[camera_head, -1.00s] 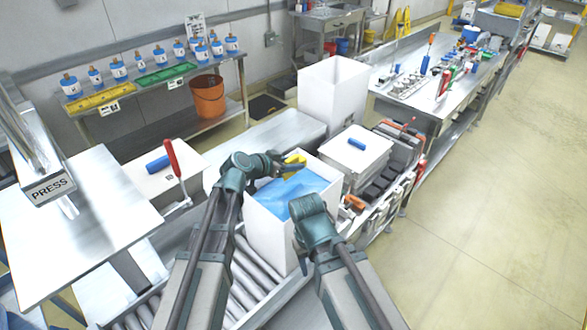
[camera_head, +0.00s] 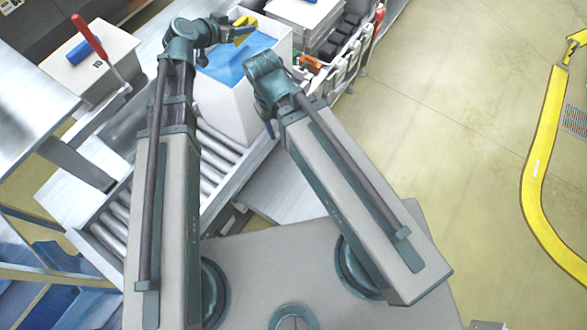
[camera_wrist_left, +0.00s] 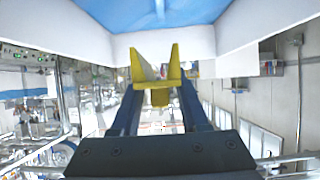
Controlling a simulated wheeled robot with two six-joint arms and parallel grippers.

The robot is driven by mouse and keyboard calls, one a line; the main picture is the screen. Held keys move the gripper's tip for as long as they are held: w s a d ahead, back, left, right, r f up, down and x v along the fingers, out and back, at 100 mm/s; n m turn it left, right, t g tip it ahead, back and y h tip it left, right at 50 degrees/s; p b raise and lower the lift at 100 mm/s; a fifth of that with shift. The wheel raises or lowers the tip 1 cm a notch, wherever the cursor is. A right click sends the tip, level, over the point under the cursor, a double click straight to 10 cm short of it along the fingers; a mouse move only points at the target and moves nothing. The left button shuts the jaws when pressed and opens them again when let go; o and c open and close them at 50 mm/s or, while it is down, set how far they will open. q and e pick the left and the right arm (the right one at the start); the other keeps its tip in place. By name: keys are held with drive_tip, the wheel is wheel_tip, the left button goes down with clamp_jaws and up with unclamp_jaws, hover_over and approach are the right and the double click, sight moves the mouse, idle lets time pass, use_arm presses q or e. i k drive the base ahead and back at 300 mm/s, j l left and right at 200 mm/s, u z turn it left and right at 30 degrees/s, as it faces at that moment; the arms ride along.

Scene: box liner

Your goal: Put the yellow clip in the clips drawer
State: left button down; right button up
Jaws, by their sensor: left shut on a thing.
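My left gripper (camera_head: 226,32) is shut on the yellow clip (camera_head: 245,29), above the rim of a white box (camera_head: 222,107) with a blue liner (camera_head: 238,58). In the left wrist view the yellow clip (camera_wrist_left: 157,70) sits upright between the two dark fingers of the left gripper (camera_wrist_left: 158,105), with the box's white wall and blue liner beyond. My right arm's wrist is beside the box's right side; its fingers are mostly hidden, and I cannot tell their opening. No drawer labelled for clips can be made out.
An orange-handled item (camera_head: 309,63) lies by bins (camera_head: 345,58) right of the box. Roller conveyor (camera_head: 217,150) runs below the box. Floor at right is open, with a yellow rail (camera_head: 535,185).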

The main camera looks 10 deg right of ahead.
sight(300, 215)
drive_tip(key=i+l, duration=0.2)
drive_tip(key=l, duration=0.3)
drive_tip(key=i+l, duration=0.25)
drive_tip(key=l, duration=0.3)
drive_tip(key=i+l, duration=0.2)
drive_tip(key=l, duration=0.3)
drive_tip(key=i+l, duration=0.2)
drive_tip(key=l, duration=0.3)
drive_tip(key=i+l, duration=0.2)
drive_tip(key=l, duration=0.3)
drive_tip(key=i+l, duration=0.25)
drive_tip(key=l, duration=0.3)
drive_tip(key=i+l, duration=0.2)
drive_tip(key=l, duration=0.3)
drive_tip(key=i+l, duration=0.2)
drive_tip(key=l, duration=0.3)
drive_tip(key=u, duration=2.85)
